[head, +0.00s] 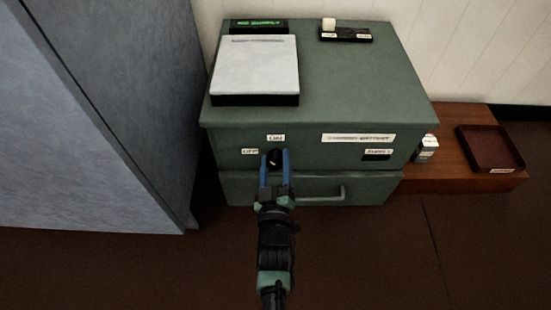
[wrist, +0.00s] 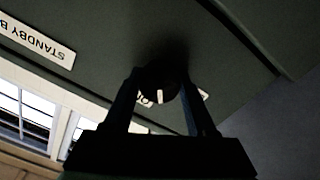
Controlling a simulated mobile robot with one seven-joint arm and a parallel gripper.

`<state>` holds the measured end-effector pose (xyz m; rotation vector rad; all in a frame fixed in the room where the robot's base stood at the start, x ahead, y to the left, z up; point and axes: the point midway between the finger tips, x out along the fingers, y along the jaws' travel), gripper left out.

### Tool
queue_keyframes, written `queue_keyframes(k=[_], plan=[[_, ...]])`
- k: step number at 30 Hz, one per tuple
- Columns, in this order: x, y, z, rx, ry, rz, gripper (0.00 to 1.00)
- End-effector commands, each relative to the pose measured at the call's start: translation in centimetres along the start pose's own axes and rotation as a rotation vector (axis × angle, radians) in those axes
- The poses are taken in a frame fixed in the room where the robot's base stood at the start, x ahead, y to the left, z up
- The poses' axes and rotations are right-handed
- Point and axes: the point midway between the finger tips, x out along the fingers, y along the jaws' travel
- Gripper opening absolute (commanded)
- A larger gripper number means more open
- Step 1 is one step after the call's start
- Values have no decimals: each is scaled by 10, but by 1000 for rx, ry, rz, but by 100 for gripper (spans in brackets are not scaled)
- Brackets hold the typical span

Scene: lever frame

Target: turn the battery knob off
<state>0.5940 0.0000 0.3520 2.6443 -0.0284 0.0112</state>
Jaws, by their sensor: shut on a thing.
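The battery knob (head: 273,156) is small, dark and round, on the front of a green cabinet (head: 230,150). An ON label (head: 276,138) is above it and an OFF label (head: 250,152) is to its left. My gripper (head: 274,160) is shut on the knob, with one blue finger on each side. In the wrist view the knob (wrist: 160,80) sits between the dark fingers, and its pale mark lies on the side near the partly hidden ON label (wrist: 144,98). A finger partly covers another label at right. The knob's exact angle is hard to tell.
A drawer with a handle (head: 343,193) lies below the knob. The cabinet top holds a white panel (head: 256,68), a green-lit "NO SUPPLY" display (head: 259,25) and a small black switch block (head: 346,35). A blue-grey panel (head: 120,90) stands close at left. A tray (head: 490,148) is at right.

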Motion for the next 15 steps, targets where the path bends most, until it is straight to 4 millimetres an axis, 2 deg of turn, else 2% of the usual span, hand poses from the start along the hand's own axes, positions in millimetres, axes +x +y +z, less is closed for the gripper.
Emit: queue_keyframes(k=[15], plan=[[0,0,0,-489,13,0,1]])
